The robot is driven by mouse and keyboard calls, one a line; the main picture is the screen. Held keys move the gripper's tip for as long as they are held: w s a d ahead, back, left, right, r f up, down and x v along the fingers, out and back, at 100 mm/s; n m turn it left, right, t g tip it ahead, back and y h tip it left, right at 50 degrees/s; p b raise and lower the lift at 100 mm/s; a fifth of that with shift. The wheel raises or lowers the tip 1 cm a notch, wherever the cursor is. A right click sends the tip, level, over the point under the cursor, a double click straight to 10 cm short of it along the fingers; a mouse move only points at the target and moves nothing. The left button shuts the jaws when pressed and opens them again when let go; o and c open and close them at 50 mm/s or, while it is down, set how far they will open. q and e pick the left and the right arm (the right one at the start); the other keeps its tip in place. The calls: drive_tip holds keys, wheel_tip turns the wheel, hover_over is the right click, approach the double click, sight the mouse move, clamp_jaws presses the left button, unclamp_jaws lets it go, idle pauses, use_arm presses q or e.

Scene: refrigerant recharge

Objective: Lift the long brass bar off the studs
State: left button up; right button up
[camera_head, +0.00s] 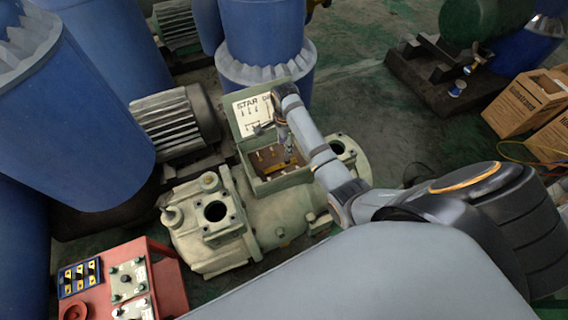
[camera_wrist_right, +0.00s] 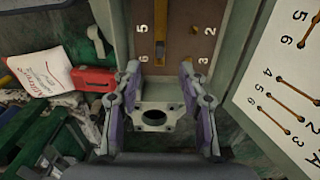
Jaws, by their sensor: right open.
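The long brass bar (camera_wrist_right: 160,35) runs upright in the right wrist view on the brown stud board (camera_wrist_right: 185,15), between painted numbers. Its upper end is cut off by the picture edge. In the head view the brass bar (camera_head: 283,168) is a small yellow strip inside the open terminal box (camera_head: 283,184). My right gripper (camera_wrist_right: 158,76) is open, its two fingers spread on either side of the bar's line, just short of the bar's lower end. In the head view my right gripper (camera_head: 287,147) hangs over the box. My left gripper is not in view.
The raised lid (camera_head: 252,112) with a wiring diagram stands behind the box; the diagram (camera_wrist_right: 290,75) is close on the right in the wrist view. The green compressor (camera_head: 280,220) carries the box. A red cart (camera_head: 168,280) is at lower left. Blue tanks (camera_head: 265,40) stand behind.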

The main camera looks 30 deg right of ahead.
sight(285, 160)
wheel_tip(285, 160, down, 11)
drive_tip(key=shift+d+r+b, duration=0.15)
drive_tip(key=shift+r+b, duration=0.05)
drive_tip(key=shift+b, duration=0.75)
clamp_jaws()
